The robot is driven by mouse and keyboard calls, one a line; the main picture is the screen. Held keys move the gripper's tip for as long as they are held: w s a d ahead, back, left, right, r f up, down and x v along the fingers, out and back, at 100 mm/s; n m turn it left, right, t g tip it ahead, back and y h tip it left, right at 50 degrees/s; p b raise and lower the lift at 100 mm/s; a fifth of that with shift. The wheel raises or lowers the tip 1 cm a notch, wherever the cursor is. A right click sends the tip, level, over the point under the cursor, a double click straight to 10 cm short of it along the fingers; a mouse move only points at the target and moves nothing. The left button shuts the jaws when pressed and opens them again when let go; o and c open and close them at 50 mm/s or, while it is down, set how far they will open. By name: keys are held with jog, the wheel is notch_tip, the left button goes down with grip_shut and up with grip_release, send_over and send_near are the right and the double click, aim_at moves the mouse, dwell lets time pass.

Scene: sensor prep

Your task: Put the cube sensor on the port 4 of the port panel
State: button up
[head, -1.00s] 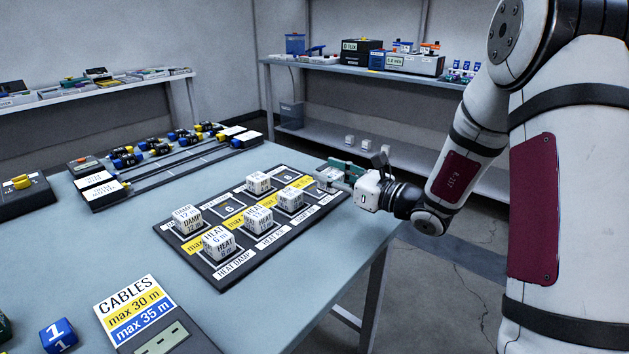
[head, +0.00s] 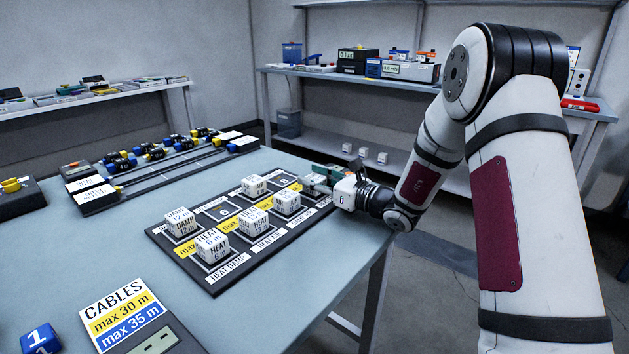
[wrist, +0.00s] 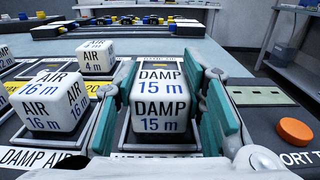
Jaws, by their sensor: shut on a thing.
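The cube sensor between my fingers is a white cube marked DAMP 15 m (wrist: 160,95) in the wrist view. My gripper (wrist: 161,118) is shut on it, with a teal finger on each side. The cube is upright over a framed port at the panel's end; I cannot tell whether it is fully seated. In the head view my gripper (head: 320,180) is at the right end of the dark port panel (head: 212,289), and its fingers mostly hide the cube. The number of the port under it is hidden.
Other white cubes stand on the panel, including an AIR 16 m cube (wrist: 50,103) and an AIR 4 m cube (wrist: 95,60) left of my gripper. An orange button (wrist: 297,131) is on the right. A CABLES sign (head: 122,312) lies at the table's front.

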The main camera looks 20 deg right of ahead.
jog(key=shift+f, duration=0.15)
jog(key=o, duration=1.1)
jog(key=shift+o, duration=0.2)
